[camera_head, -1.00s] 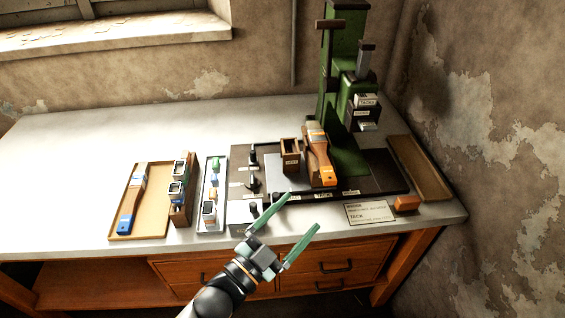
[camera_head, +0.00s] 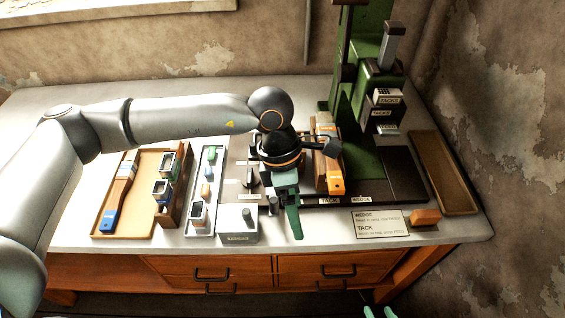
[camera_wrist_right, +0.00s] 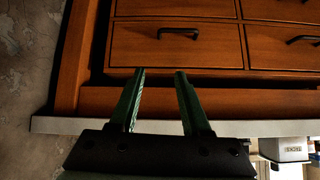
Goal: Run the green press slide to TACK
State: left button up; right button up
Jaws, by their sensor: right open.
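The green press (camera_head: 361,125) stands at the table's back right. Its dark head carries small blocks labelled TACKS (camera_head: 387,97). TACK (camera_head: 328,200) and WEDGE (camera_head: 361,198) labels sit on the front edge of its dark base. My left gripper (camera_head: 294,222) hangs over the base's front left; one green finger shows edge-on, so its opening cannot be told. My right gripper (camera_head: 378,312) is low in front of the table, only fingertips showing. In the right wrist view it (camera_wrist_right: 160,75) is open and empty before the drawers. My left arm hides part of the base.
An orange-ended brush (camera_head: 333,170) lies on the base. An instruction card (camera_head: 380,223) and orange block (camera_head: 425,217) lie at the front right. An empty tray (camera_head: 452,178) is beside the press. A grey box (camera_head: 237,225) and a brush tray (camera_head: 107,215) are left.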

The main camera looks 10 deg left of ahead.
aim_at(274, 200)
pick_arm(q)
jog(key=w+a+y, duration=0.1)
jog(key=a, duration=0.1)
jog(key=w+a+r+t+y, duration=0.1)
jog(key=w+a, duration=0.2)
jog(key=w, duration=0.1)
jog(key=shift+w+a+r+t+y, duration=0.15)
jog(key=shift+w+a+t+y, duration=0.05)
jog(key=shift+a+t+y, duration=0.2)
jog(key=shift+w+a, duration=0.1)
jog(key=shift+a, duration=0.05)
notch_tip(274, 200, down, 8)
jog(key=b, duration=0.6)
jog(key=shift+f, duration=0.25)
jog(key=shift+f+b, duration=0.4)
jog(key=shift+b, duration=0.05)
jog(key=shift+f, duration=0.25)
jog(key=shift+r, duration=0.1)
jog(key=c, duration=0.7)
grip_shut()
jog(key=shift+d, duration=0.2)
pick_arm(e)
notch_tip(274, 200, down, 6)
jog(key=w+a, duration=0.1)
jog(key=w, duration=0.1)
jog(key=shift+a+r, duration=0.2)
jog(key=shift+a, duration=0.15)
